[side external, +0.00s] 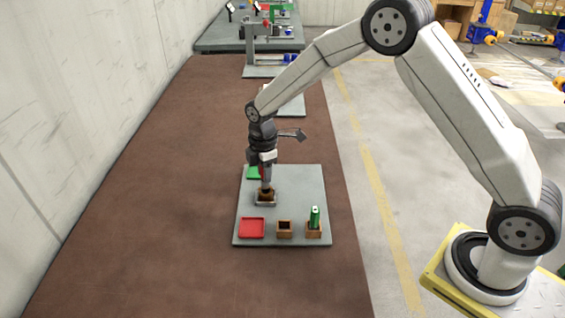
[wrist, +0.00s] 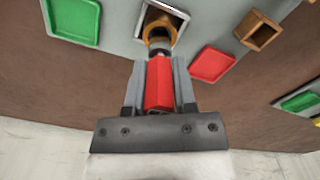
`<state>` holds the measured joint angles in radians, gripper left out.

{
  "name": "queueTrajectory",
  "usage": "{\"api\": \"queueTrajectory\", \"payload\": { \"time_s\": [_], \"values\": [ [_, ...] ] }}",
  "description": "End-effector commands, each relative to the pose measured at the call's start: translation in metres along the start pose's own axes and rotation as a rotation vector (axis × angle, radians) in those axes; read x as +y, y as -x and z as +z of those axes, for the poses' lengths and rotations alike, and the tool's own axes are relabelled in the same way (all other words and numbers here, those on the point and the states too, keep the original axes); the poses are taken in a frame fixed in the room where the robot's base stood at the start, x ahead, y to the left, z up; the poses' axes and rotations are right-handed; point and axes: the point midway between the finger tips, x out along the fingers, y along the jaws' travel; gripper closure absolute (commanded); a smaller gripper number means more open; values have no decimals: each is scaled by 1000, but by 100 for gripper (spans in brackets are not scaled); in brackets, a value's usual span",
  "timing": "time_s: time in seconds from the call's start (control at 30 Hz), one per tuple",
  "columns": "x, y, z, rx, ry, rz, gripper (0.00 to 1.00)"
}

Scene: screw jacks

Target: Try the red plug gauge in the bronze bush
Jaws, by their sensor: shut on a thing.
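My gripper (wrist: 158,84) is shut on the red plug gauge (wrist: 158,85), whose red handle lies between the two fingers in the wrist view. The bronze bush (wrist: 157,34) sits in a pale square holder (wrist: 181,17) just beyond the fingertips. The gauge's grey end is at the bush's near rim; I cannot tell how far it is inside. In the side view my gripper (side external: 266,183) points down over the bush (side external: 265,195), and the gauge is largely hidden there.
A grey plate (side external: 290,185) carries a red tray (side external: 251,228), a green tray (side external: 253,173), an empty wooden block (side external: 284,229) and a wooden block (side external: 314,232) with a green gauge (side external: 315,215) standing in it.

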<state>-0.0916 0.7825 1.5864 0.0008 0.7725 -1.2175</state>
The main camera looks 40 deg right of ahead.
Motion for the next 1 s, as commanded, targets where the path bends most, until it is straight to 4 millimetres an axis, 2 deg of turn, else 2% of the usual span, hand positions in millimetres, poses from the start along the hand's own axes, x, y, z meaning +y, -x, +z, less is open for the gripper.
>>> {"api": "queueTrajectory", "payload": {
  "time_s": [1.0],
  "values": [
    [0, -11, 0, 0, 0, 1, 100]
  ]
}}
